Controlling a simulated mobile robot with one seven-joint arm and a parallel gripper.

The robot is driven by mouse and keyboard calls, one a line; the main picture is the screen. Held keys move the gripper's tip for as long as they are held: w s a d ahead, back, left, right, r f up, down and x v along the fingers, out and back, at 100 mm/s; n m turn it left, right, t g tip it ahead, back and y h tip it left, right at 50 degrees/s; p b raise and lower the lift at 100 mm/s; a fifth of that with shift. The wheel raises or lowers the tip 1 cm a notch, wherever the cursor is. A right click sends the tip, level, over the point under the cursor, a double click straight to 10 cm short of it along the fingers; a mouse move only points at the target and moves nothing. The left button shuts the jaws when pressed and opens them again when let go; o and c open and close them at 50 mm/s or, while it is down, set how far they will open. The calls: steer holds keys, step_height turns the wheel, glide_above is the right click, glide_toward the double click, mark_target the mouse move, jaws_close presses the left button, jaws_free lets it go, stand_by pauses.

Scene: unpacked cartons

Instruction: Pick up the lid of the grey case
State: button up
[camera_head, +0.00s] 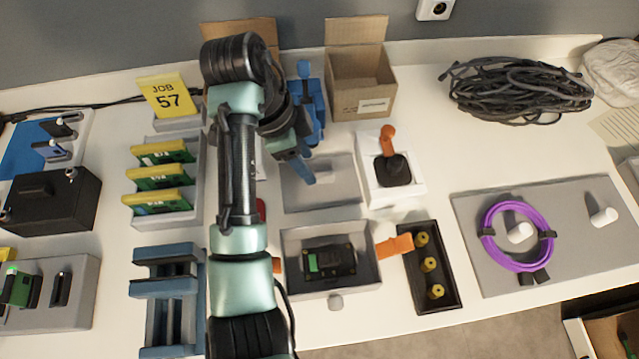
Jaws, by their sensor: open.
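The grey case (292,270) stands open at the front middle of the table, with a black device with a green patch (328,259) inside. A flat grey panel, which looks like its lid (335,196), lies apart just behind the case. My gripper (304,166) is open, with a blue finger over the back left part of the lid. It hides some of the lid, and I cannot tell whether it touches it. My arm hides the area left of the case.
A white block with an orange-handled joystick (392,165) stands close right of the lid. An open cardboard box (362,98) and a blue fixture (316,95) are behind. A black tray (415,285) with yellow parts and an orange piece (396,245) sit right of the case.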

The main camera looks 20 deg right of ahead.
mark_target(320, 175)
steer(key=x, duration=0.2)
steer(key=b+x, duration=0.1)
steer(key=x, duration=0.2)
steer(key=shift+d, duration=0.4)
steer(key=shift+r, duration=0.1)
jaws_close()
